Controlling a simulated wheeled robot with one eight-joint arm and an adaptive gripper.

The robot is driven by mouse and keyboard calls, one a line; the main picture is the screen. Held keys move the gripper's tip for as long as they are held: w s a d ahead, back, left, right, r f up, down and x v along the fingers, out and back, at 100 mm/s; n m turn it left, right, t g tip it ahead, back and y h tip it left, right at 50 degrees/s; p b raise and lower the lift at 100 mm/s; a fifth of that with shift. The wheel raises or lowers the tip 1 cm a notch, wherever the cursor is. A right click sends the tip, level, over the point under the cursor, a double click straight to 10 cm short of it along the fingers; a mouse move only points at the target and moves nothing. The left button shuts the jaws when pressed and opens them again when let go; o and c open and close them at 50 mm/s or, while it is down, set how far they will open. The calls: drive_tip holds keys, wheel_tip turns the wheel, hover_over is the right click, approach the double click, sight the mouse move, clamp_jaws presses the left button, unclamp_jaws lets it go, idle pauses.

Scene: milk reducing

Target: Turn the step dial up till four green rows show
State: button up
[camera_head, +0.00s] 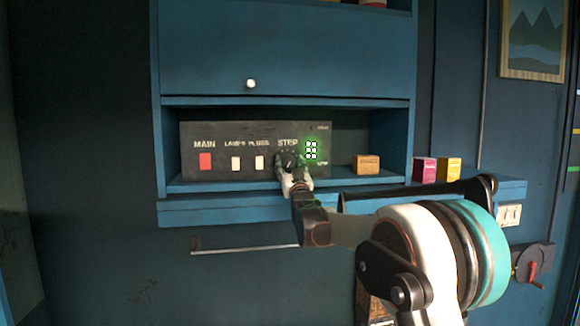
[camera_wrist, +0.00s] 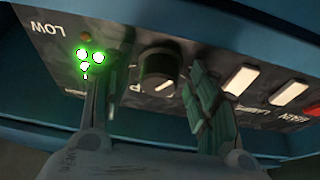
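The dark panel (camera_head: 222,142) stands in the blue shelf niche, with the word STEP above my gripper (camera_head: 291,160). In the wrist view the round black step dial (camera_wrist: 158,72) lies between the two fingers of my gripper (camera_wrist: 155,88). The fingers are apart, with a gap visible on the dial's left; I cannot tell whether the right finger touches it. In the head view my gripper hides the dial. The green lights (camera_head: 311,150) right of it seem to show three lit rows. In the wrist view a finger partly covers the green lights (camera_wrist: 88,58).
A red MAIN switch (camera_head: 205,161) and white switches for lamps (camera_head: 236,163) and plugs (camera_head: 259,162) sit left of the dial. A small brown box (camera_head: 367,164) stands right of the panel. Magenta (camera_head: 424,170) and yellow (camera_head: 449,169) boxes stand farther right.

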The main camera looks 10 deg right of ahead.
drive_tip(key=shift+s+r, duration=0.1)
drive_tip(key=c, duration=1)
drive_tip(key=shift+m, duration=0.3)
drive_tip(key=m+h+b, duration=0.1)
drive_tip(key=m, duration=0.1)
drive_tip(key=m+h+b, duration=0.1)
drive_tip(key=m, duration=0.1)
drive_tip(key=shift+a+h, duration=0.2)
drive_tip(key=shift+h, duration=0.2)
drive_tip(key=shift+r+m+g+h+b, duration=0.15)
drive_tip(key=shift+m+g+h+b, duration=0.4)
drive_tip(key=shift+m, duration=1.25)
drive_tip(key=shift+m+h, duration=0.3)
drive_tip(key=shift+h, duration=0.05)
drive_tip(key=o, duration=1.1)
drive_tip(key=shift+c, duration=0.2)
